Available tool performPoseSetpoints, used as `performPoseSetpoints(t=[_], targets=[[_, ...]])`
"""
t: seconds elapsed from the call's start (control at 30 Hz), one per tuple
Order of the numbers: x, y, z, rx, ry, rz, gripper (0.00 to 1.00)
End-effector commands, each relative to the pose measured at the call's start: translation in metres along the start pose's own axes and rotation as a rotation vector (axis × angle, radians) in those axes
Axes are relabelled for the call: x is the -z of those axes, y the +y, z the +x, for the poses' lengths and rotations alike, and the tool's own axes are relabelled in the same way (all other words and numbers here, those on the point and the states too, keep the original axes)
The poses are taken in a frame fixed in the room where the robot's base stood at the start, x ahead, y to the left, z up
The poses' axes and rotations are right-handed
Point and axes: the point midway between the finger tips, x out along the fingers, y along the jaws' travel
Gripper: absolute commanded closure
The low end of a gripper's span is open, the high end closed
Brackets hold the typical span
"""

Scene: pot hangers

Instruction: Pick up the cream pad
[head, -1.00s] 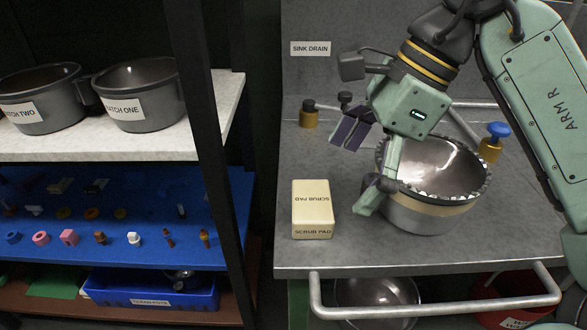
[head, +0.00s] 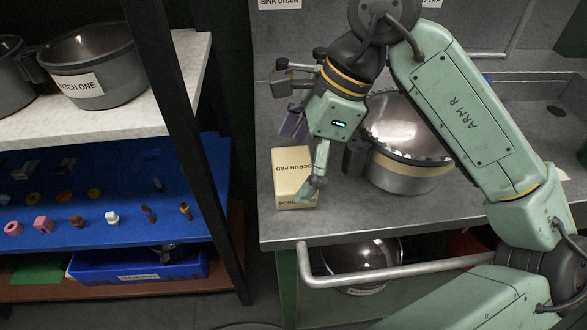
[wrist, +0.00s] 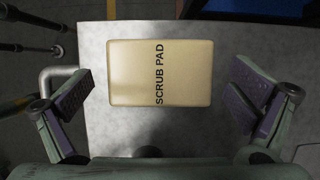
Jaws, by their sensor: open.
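The cream pad (head: 291,166) is a block labelled SCRUB PAD, lying on the grey metal counter near its left front. In the wrist view the cream pad (wrist: 135,72) lies flat between and ahead of the two fingers, with clear gaps on both sides. My gripper (head: 305,158) is open and empty, over the pad's right part in the head view, with one finger hiding some of the label. In the wrist view my gripper (wrist: 160,108) shows its purple finger pads spread wide. I see no contact with the pad.
A metal pot (head: 405,172) with a cream band stands on the counter (head: 275,228) just right of the pad. A pipe rail (head: 375,278) runs along the counter front. A dark shelf post (head: 185,150) and shelves with pots and small items are at left.

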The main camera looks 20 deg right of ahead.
Motion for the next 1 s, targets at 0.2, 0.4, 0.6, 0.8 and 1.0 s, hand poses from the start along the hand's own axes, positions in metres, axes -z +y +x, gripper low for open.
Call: performPoseSetpoints(t=[0.2,0.4,0.6,0.8,1.0], targets=[[0.0,0.0,0.016,0.001,-0.001,0.001,0.0],[0.0,0.0,0.016,0.001,-0.001,0.001,0.01],[0.0,0.0,0.016,0.001,-0.001,0.0,0.15],[0.0,0.0,0.016,0.001,-0.001,0.0,0.28],[0.0,0.0,0.016,0.001,-0.001,0.0,0.41]])
